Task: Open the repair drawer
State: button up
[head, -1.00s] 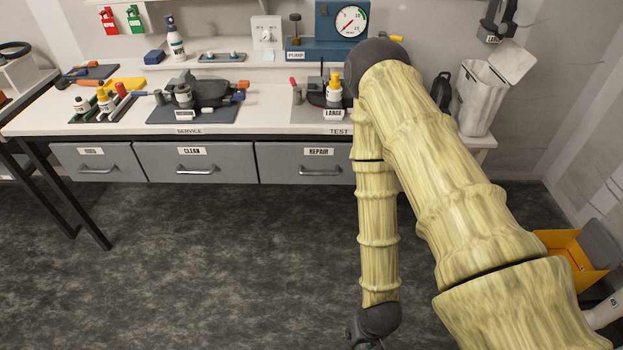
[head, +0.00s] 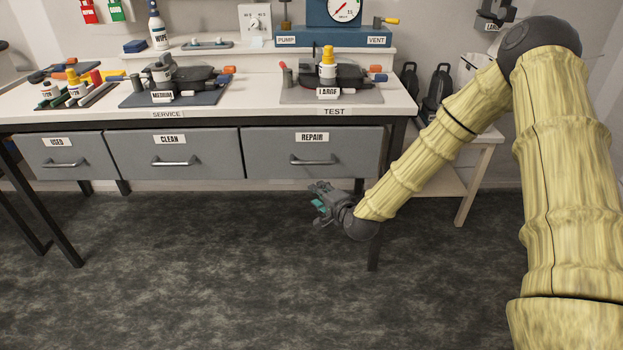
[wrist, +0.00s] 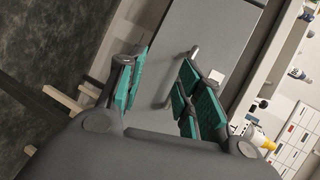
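The repair drawer (head: 350,155) is the grey right-hand front under the bench, labelled REPAIR. It looks shut, flush with the drawers beside it. Its silver bar handle (head: 312,161) is fully visible and untouched. My gripper (head: 322,203), with teal pads, is below and in front of the handle, apart from it. In the wrist view the gripper (wrist: 165,88) is open and empty. The drawer front (wrist: 210,35) shows beyond the fingers, and part of the handle (wrist: 194,50) shows between them, partly hidden by the right finger.
The clean drawer (head: 172,154) and used drawer (head: 64,158) are shut to the left. A dark bench leg (head: 374,250) stands behind my forearm. The bench top (head: 250,98) holds tools and bottles. The floor (head: 200,270) in front of the drawers is clear.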

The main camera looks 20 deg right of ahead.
jog(key=m+t+b, duration=0.2)
send_near(313, 164)
jog(key=x, duration=1.1)
jog(key=shift+a, duration=0.1)
grip_shut()
